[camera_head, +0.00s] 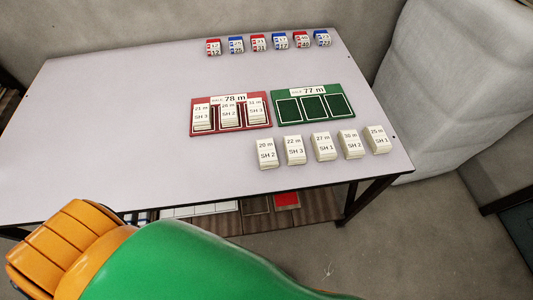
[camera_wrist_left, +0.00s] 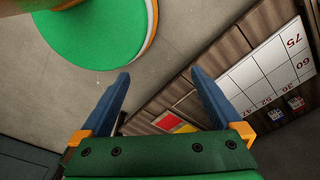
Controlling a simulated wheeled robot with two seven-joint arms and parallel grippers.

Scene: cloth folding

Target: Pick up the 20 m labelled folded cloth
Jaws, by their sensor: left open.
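The 20 m labelled folded cloth (camera_head: 267,154) is a small cream bundle marked SH 2. It lies on the table at the left end of the front row in the head view. My left gripper (camera_wrist_left: 160,76) shows only in the left wrist view, with its two blue fingers apart and nothing between them. It points toward the floor and a low wooden shelf, and the 20 m cloth is not in that view. My right gripper is not in view.
Other labelled cloths, such as the 22 m one (camera_head: 294,150), continue the front row. Behind are a red board (camera_head: 193,131) holding three cloths and an empty green board (camera_head: 318,91). Small red and blue bundles (camera_head: 236,46) line the back. The table's left half (camera_head: 110,120) is clear.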

